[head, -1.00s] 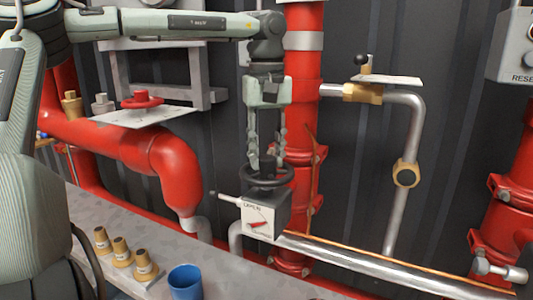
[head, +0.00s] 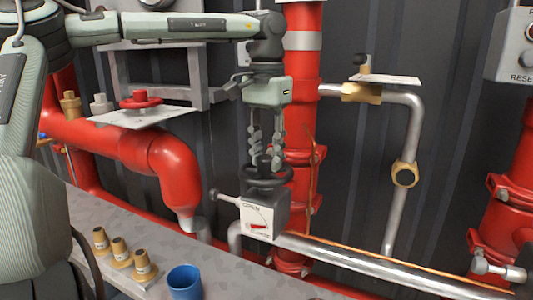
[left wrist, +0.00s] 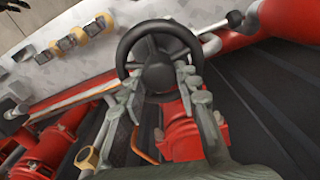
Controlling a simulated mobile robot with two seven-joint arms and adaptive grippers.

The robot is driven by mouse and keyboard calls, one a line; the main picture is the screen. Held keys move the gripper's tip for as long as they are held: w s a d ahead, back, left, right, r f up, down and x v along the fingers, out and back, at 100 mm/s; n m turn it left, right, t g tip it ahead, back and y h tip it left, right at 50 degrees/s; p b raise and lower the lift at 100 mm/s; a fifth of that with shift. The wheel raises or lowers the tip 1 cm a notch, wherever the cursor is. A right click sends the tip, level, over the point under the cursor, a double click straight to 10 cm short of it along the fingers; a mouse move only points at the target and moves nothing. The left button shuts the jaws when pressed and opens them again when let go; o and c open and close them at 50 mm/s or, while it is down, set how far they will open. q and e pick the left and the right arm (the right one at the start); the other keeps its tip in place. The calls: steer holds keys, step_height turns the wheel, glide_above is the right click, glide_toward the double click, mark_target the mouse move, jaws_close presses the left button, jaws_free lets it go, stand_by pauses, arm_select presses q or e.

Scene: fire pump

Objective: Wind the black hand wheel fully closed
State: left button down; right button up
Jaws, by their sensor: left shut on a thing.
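The black hand wheel (head: 268,185) lies flat on top of a white indicator box (head: 257,221) in the head view. The box face reads OPEN at the top and has a red pointer (head: 258,227) that lies nearly level low on the face. My left gripper (head: 266,160) points straight down at the wheel and is shut on it. In the left wrist view the wheel (left wrist: 160,27) shows its rim and dark hub, with the gripper's fingers (left wrist: 160,82) on either side of the hub. The exact contact is partly hidden. My right gripper is not in view.
A large red pipe (head: 303,110) rises just behind the wheel. A silver pipe (head: 360,264) runs right from the box. A red hand wheel (head: 141,100) is at left. A blue cup (head: 185,282) and tan fittings (head: 121,252) stand on the grey ledge.

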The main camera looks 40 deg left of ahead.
arm_select(q)
steer(key=m, duration=0.3)
steer(key=shift+r+m, duration=0.1)
steer(key=shift+m, duration=0.3)
steer(key=shift+d+f+m, duration=0.2)
steer(key=shift+m, duration=0.3)
steer(key=shift+a, duration=0.1)
steer(key=shift+r, duration=0.15)
steer(key=c, duration=1.2)
jaws_free()
